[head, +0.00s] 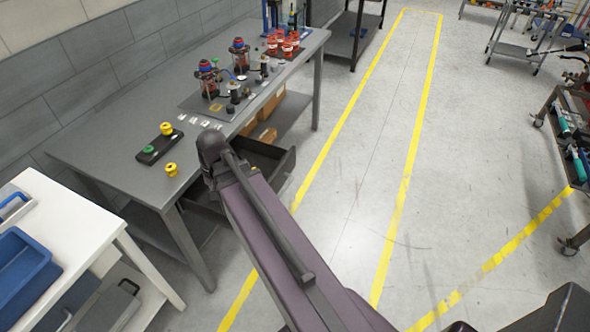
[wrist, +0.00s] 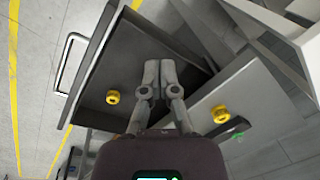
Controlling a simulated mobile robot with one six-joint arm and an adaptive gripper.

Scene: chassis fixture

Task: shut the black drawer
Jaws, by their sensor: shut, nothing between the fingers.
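The black drawer (head: 273,156) is pulled out from under the grey table, over the floor on the aisle side. My arm covers part of it in the head view. In the wrist view, the drawer (wrist: 92,113) shows its dark inside and a pale loop handle (wrist: 69,64) on its front at the left. A yellow knob-like part (wrist: 113,97) appears to lie inside it. My gripper (wrist: 159,68) is shut and empty, with its fingertips over the drawer's inside in the picture. Their height above the drawer floor is unclear. My arm hides the gripper in the head view.
The grey table (head: 105,147) bears a yellow part (head: 171,169), a black block (head: 160,147) with yellow and green parts, and several devices farther back. A white table with a blue bin (head: 22,262) stands at the lower left. The yellow-lined floor aisle is clear.

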